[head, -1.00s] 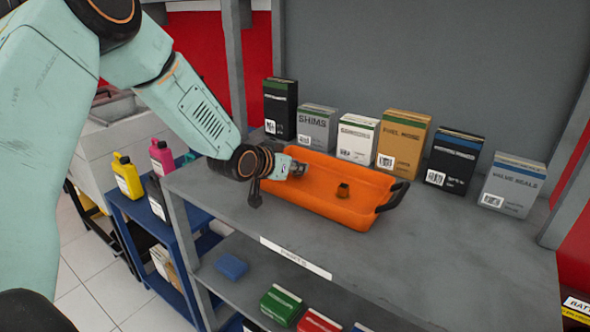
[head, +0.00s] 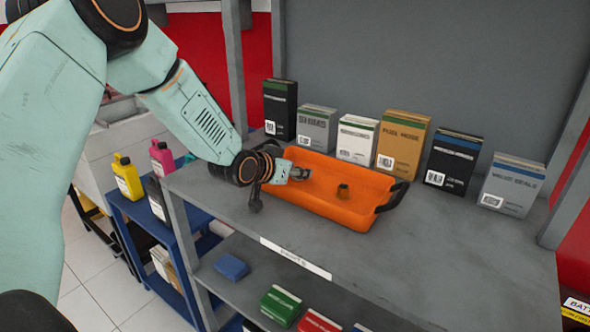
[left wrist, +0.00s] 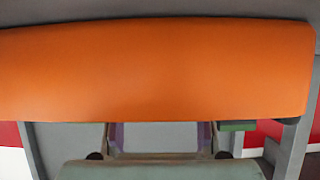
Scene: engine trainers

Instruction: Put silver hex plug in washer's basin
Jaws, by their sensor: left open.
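An orange tray (head: 330,213) with dark handles lies on the grey shelf. A small brownish plug-like piece (head: 343,192) stands in it; it looks dark and brassy rather than silver, and I cannot make out a hex shape. My left gripper (head: 303,174) is open over the left part of the tray, to the left of the small piece and apart from it. In the left wrist view an orange surface (left wrist: 155,70) of the tray fills the upper part; the small piece does not show there. A pale grey basin-like unit (head: 118,140), perhaps the washer, stands at the far left, partly behind my arm. My right gripper is out of view.
A row of upright boxes (head: 402,142) stands behind the tray. A blue cart (head: 128,213) with yellow (head: 127,178) and pink (head: 162,158) bottles stands left of the shelf. A lower shelf holds small boxes (head: 281,304). The shelf top right of the tray is clear.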

